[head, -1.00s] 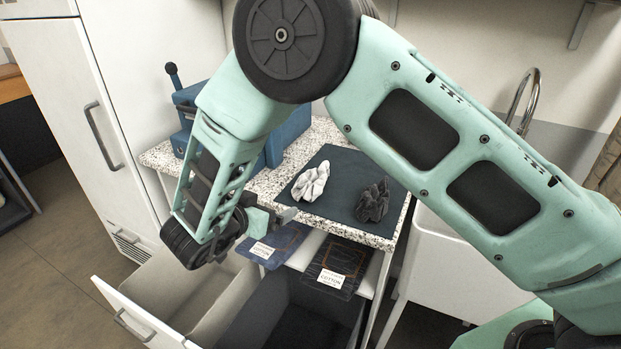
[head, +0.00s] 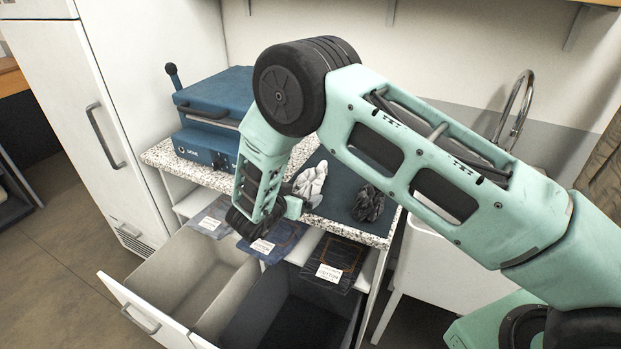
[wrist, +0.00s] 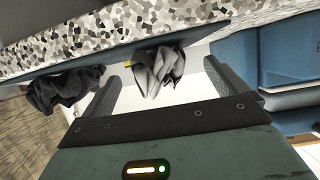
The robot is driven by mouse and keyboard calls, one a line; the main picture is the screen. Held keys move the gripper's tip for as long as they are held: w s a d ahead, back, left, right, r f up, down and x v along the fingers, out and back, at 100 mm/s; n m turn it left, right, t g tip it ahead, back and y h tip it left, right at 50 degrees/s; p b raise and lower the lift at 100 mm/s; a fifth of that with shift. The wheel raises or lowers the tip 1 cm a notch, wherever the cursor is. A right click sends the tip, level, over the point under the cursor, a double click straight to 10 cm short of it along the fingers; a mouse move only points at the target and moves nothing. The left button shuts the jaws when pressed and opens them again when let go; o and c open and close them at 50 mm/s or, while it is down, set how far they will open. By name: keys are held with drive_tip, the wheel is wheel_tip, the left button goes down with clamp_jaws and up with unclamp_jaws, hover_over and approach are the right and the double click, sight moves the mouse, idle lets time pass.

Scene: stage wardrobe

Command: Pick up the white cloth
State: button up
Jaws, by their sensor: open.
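The white cloth (head: 313,180) lies crumpled on a dark mat (head: 338,188) on the speckled counter. In the wrist view the white cloth (wrist: 156,70) shows pale grey, beyond and between my two spread fingers. My gripper (head: 303,208) is at the counter's front edge, just in front of the cloth, and partly hides its lower left side. In the wrist view my gripper (wrist: 161,74) is open and holds nothing. I cannot tell whether a finger touches the cloth.
A dark crumpled cloth (head: 369,203) lies on the mat to the right. A blue press machine (head: 212,118) stands at the counter's left. Labelled packets (head: 337,265) lie on the shelf below. An open drawer with two bins (head: 190,275) juts out in front.

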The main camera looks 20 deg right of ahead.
drive_tip(key=shift+p+x, duration=0.5)
drive_tip(key=shift+x, duration=1.35)
drive_tip(key=c, duration=1.1)
drive_tip(key=shift+o, duration=0.2)
